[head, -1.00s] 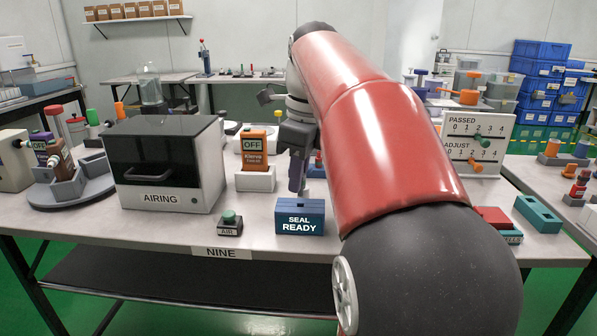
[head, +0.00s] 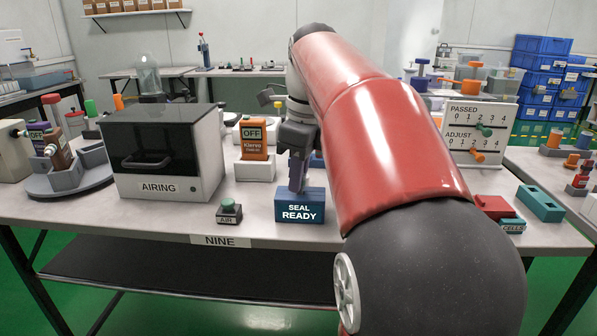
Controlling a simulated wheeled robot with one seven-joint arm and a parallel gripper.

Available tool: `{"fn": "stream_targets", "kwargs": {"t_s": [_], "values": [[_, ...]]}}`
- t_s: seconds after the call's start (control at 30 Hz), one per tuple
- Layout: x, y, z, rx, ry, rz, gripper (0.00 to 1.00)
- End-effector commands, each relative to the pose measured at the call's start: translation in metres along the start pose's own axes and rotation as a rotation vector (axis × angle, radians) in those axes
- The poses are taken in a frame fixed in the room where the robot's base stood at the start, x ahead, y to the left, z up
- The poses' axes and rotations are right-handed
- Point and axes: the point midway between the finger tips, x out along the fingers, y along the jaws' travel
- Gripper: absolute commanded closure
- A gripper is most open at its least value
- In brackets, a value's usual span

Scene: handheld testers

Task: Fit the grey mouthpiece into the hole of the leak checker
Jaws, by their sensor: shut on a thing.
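A dark blue box marked SEAL READY (head: 300,208) stands at the front of the table in the head view; it appears to be the leak checker. Its hole is not clearly visible. My gripper (head: 297,178) is directly above this box, pointing down, with its fingertips close to the box's top. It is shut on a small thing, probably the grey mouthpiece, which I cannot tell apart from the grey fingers. I cannot tell whether the held thing touches the box or is inside the hole.
The AIRING cabinet (head: 165,187), a green AIR button (head: 229,212) and an orange tester in a white stand (head: 254,168) are to the left. My red arm hides much of the right. A PASSED/ADJUST panel (head: 477,132) and a teal block (head: 540,204) stand there.

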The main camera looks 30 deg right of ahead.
Motion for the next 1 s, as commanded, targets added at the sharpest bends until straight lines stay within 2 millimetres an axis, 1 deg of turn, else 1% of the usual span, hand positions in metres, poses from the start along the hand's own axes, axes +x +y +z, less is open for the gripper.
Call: {"fn": "stream_targets", "kwargs": {"t_s": [0.33,0.37,0.5,0.53,0.57,0.77,0.83,0.93,1.0], "values": [[0.009,0.000,-0.001,0.000,-0.001,-0.001,1.00],[0.009,0.000,-0.001,0.000,-0.001,-0.001,0.85],[0.009,0.000,-0.001,0.000,0.000,0.000,0.66],[0.009,0.000,-0.001,0.000,0.000,0.001,0.62],[0.009,0.000,-0.001,0.000,0.000,0.001,0.60],[0.009,0.001,-0.001,-0.001,0.001,0.004,0.60],[0.006,0.001,-0.001,-0.001,0.001,0.004,0.60],[-0.006,0.000,0.000,-0.001,-0.001,0.000,0.60],[-0.019,0.000,-0.001,0.000,-0.001,-0.001,0.60]]}}
